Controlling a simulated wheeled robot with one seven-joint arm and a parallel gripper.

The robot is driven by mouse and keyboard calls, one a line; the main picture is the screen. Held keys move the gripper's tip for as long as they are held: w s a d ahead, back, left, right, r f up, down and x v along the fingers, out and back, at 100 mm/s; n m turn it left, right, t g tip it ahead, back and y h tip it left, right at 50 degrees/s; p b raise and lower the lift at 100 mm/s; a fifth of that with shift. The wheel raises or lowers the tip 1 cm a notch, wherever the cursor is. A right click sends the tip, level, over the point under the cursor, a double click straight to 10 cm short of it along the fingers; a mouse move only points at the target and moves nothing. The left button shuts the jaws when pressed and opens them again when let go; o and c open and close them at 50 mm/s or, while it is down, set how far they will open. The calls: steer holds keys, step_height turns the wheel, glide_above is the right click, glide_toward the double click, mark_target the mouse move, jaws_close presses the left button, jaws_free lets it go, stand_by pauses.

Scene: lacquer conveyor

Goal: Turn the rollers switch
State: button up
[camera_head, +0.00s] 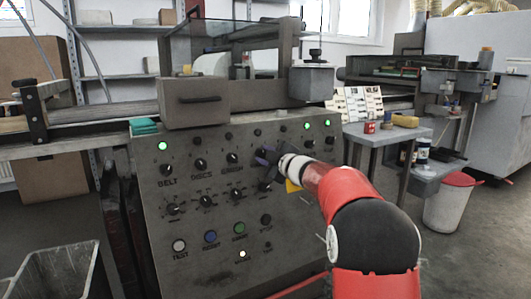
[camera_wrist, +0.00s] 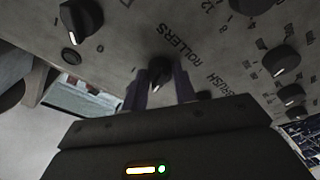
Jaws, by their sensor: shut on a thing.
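The rollers switch (camera_wrist: 160,68) is a small black rotary knob with a pale pointer mark, next to the printed word ROLLERS in the wrist view. My gripper (camera_wrist: 161,90) has one finger on each side of this knob and is shut on it. The knob's pointer faces the lower edge of the wrist view.
The belt knob (camera_head: 166,169) and discs knob (camera_head: 200,164) sit in the same row. Smaller dials and push buttons, such as the blue one (camera_head: 210,237), lie below. Another black knob (camera_wrist: 80,20) is close by in the wrist view. A side table (camera_head: 385,137) stands right.

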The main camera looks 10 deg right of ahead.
steer(key=shift+n+p, duration=0.35)
steer(key=shift+n, duration=1.15)
steer(key=shift+g, duration=0.3)
steer(key=o, duration=1)
steer(key=shift+c, duration=0.2)
steer(key=v, duration=0.7)
steer(key=shift+s+d, duration=0.25)
steer(key=shift+s, duration=0.1)
